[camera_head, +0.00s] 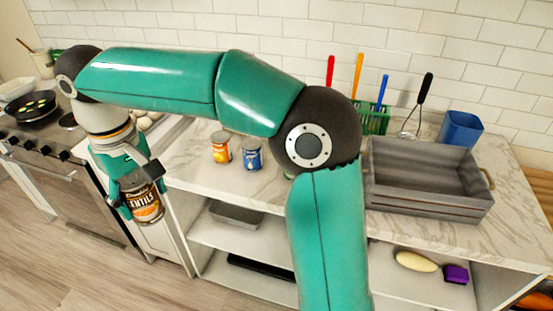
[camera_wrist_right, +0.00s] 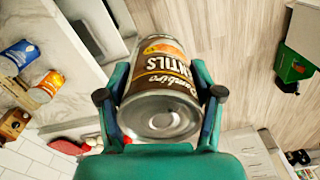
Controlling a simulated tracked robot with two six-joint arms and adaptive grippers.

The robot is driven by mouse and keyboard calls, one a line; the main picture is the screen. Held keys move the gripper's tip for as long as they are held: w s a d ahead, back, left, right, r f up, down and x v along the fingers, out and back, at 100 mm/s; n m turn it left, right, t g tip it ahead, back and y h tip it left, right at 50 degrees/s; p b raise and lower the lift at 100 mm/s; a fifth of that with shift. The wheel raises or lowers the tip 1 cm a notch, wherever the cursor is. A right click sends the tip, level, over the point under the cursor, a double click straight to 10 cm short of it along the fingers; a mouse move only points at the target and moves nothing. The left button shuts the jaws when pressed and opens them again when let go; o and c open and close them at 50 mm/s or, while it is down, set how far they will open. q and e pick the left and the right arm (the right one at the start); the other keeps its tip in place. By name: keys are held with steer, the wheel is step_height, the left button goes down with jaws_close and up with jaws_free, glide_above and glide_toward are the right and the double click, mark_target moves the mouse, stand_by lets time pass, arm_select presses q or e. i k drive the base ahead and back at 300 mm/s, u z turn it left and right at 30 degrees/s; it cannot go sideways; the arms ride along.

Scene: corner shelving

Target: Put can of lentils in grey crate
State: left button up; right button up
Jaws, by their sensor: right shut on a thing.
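The can of lentils (camera_head: 145,203) has a brown and orange label and hangs in front of the counter's edge, at the left in the head view. My right gripper (camera_head: 138,188) is shut on it, with fingers on both sides. The can also shows in the right wrist view (camera_wrist_right: 162,88), between the two fingers (camera_wrist_right: 160,100). The grey crate (camera_head: 428,200) stands on the counter at the right in the head view, well away from the can. Its visible inside looks empty. My left gripper is not in view.
An orange can (camera_head: 221,148) and a blue can (camera_head: 251,155) stand on the counter. The stove with a pan (camera_head: 28,106) is at the far left. Shelves are below the counter.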

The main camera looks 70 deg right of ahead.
mark_target(394, 172)
steer(key=z, duration=0.1)
steer(key=k, duration=2.05)
steer(key=z, duration=1.15)
steer(key=i, duration=1.5)
steer(key=u, duration=0.1)
